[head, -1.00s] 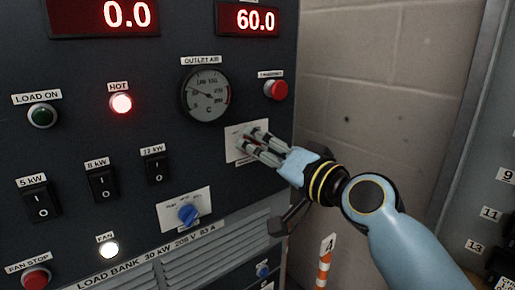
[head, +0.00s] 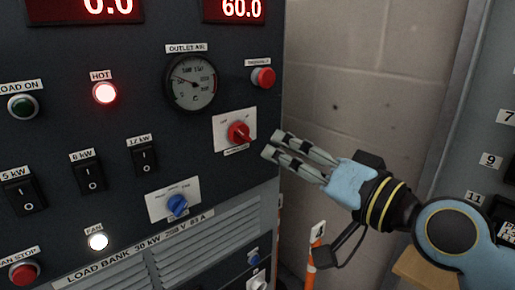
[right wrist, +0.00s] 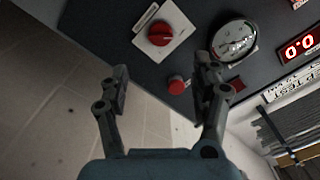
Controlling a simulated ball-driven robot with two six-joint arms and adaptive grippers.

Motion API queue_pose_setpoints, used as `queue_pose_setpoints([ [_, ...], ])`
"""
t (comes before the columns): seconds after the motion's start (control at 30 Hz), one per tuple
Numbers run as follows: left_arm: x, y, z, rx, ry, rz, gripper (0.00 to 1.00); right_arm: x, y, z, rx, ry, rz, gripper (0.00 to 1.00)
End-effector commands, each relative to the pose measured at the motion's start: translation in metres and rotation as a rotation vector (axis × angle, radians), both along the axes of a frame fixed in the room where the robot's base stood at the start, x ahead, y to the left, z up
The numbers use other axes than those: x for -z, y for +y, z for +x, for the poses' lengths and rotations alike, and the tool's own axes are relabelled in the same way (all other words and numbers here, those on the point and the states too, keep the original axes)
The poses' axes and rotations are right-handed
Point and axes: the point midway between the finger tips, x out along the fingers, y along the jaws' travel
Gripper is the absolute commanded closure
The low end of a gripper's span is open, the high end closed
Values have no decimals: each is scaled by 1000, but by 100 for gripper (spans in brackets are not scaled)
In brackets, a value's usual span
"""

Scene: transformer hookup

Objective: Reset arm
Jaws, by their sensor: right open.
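My right gripper (head: 284,150) is open and empty in the head view, just right of the load bank's (head: 110,215) front panel. A red rotary knob (head: 239,132) on a white plate sits to the left of its fingertips, with a gap between them. In the right wrist view the fingers (right wrist: 160,85) are spread apart, and the red knob (right wrist: 160,33) is beyond them, near the top. A red push button (right wrist: 177,86) shows between the fingers, farther off. My left gripper is not in view.
The panel carries a round outlet air gauge (head: 191,80), a lit HOT lamp (head: 105,92), a blue knob (head: 178,205) and black rocker switches (head: 90,174). An orange-and-white post (head: 315,246) stands below my gripper. A dark cabinet (head: 490,130) is at right, with a block wall behind.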

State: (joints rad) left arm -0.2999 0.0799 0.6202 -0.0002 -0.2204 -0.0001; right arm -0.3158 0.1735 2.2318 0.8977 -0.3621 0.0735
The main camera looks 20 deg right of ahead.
Motion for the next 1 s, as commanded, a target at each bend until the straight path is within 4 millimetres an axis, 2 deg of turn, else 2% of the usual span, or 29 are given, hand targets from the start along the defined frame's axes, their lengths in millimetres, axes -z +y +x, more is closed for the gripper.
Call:
queue_pose_setpoints([
  [0.1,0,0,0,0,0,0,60,0,0,1,1,0,4,35],
  [0.17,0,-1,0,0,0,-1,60,9,-1,2,6,18,5,35],
  [0.27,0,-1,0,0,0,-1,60,48,-7,6,25,89,-14,35],
  [0.37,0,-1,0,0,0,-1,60,117,-19,6,59,208,-66,35],
  [0.43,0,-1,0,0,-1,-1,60,175,-29,-1,83,308,-121,35],
  [0.5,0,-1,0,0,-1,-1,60,232,-39,-15,100,407,-181,35],
  [0.57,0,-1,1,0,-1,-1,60,279,-47,-32,109,491,-236,35],
  [0.6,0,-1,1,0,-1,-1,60,309,-53,-47,111,548,-275,35],
  [0.67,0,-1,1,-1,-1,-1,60,353,-60,-72,108,633,-334,35],
  [0.7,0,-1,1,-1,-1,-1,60,381,-65,-91,103,689,-372,35],
  [0.77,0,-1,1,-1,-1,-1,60,420,-71,-123,90,773,-433,35],
  [0.8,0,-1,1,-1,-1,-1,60,444,-75,-146,77,828,-472,35],
  [0.87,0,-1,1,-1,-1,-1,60,478,-81,-184,51,910,-534,35],
  [0.9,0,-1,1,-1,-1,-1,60,498,-84,-212,29,965,-575,35],
  [0.97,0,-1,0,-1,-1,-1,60,524,-89,-254,-10,1042,-635,35],
  [1.0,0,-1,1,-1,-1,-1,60,539,-92,-282,-39,1091,-674,35],
])
